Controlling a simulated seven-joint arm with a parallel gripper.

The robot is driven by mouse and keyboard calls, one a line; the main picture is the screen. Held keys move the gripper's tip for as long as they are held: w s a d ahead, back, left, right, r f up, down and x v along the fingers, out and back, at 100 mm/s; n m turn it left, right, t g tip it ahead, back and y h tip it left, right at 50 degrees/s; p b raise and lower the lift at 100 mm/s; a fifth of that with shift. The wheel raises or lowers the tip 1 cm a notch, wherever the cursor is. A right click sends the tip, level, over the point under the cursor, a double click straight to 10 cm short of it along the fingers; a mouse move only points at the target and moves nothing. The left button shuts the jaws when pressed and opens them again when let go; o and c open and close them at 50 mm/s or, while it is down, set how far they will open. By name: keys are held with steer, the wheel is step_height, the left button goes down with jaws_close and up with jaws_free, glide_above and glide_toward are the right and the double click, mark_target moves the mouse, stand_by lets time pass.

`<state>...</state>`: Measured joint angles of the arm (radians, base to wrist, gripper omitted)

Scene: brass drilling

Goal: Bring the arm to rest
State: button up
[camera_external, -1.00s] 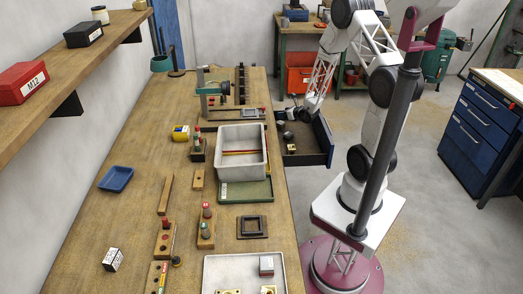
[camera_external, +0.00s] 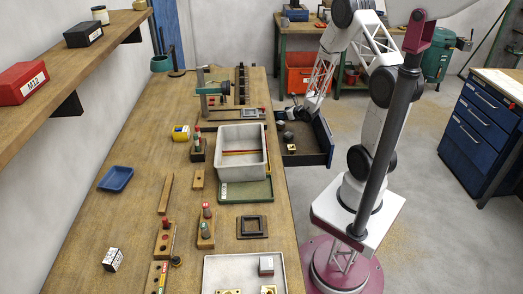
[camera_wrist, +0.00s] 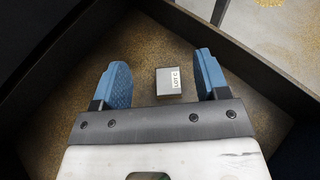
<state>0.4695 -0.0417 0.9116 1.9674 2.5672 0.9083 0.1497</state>
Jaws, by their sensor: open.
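My gripper (camera_wrist: 158,86) is open in the wrist view, its two blue fingers spread apart inside a drawer. In the external view my gripper (camera_external: 296,112) is small at the end of my arm, over the open dark blue drawer (camera_external: 312,160) on the bench's right side.
The workbench (camera_external: 140,215) holds a grey bin (camera_external: 263,172), a blue tray (camera_external: 115,179), a pale tray (camera_external: 222,262) and several wooden blocks with coloured pegs. A wall shelf (camera_external: 120,28) is at left. A blue drawer cabinet (camera_external: 475,130) stands at right.

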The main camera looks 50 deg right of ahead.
steer(key=s+a+r+n+g+y, duration=0.3)
steer(key=s+a+r+n+g, duration=0.15)
steer(key=a+r+n, duration=0.6)
steer(key=s+a+r+n+g+y, duration=0.4)
steer(key=a+r+n, duration=0.4)
steer(key=r+n, duration=0.5)
steer(key=s+a+r+n+g+h, duration=0.1)
steer(key=s+r+n, duration=0.4)
steer(key=s, duration=0.7)
steer(key=s+a+r+n+g+h, duration=0.1)
steer(key=s+a+r+n+h, duration=0.2)
steer(key=s+r+n+h, duration=0.3)
steer(key=s+n, duration=0.1)
steer(key=s, duration=0.4)
steer(key=shift+s, duration=0.35)
steer(key=shift+r, duration=0.1)
steer(key=shift+c, duration=0.2)
